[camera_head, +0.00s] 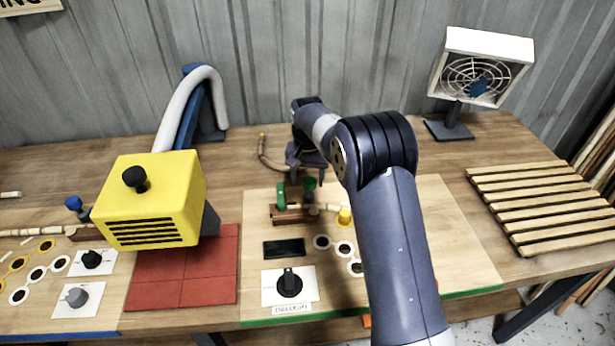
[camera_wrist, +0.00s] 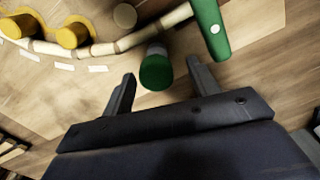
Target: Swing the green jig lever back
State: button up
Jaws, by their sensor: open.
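The jig (camera_head: 290,215) stands on the bench with a pale rattan pole (camera_head: 325,208) along it; the pole crosses the wrist view (camera_wrist: 130,42) too. A dark green round knob (camera_head: 309,183) rises from the jig, and it shows in the wrist view (camera_wrist: 157,74). A brighter green bar (camera_head: 281,196) stands left of it; in the wrist view (camera_wrist: 210,30) it lies past the right finger. I cannot tell which green part is the lever. My gripper (camera_head: 306,165) is open above the jig; in the wrist view (camera_wrist: 160,84) the knob appears between the fingertips, with gaps.
Yellow pegs (camera_head: 344,215) stand at the pole's right end. A curved rattan piece (camera_head: 268,155) lies behind. A yellow box (camera_head: 152,198) and red mat (camera_head: 190,280) are left. A dial (camera_head: 290,284) is in front. A slatted rack (camera_head: 540,205) and fan (camera_head: 478,75) are right.

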notch_tip(320, 180, up, 11)
jog(key=b, duration=0.1)
dwell(0.4)
jog(key=shift+f, duration=0.1)
notch_tip(320, 180, down, 10)
jog(key=shift+f+p, duration=0.2)
jog(key=shift+p, duration=0.3)
jog(key=shift+d+f, duration=0.15)
jog(key=shift+f, duration=0.15)
jog(key=shift+w+d+r, duration=0.1)
jog(key=shift+d, duration=0.2)
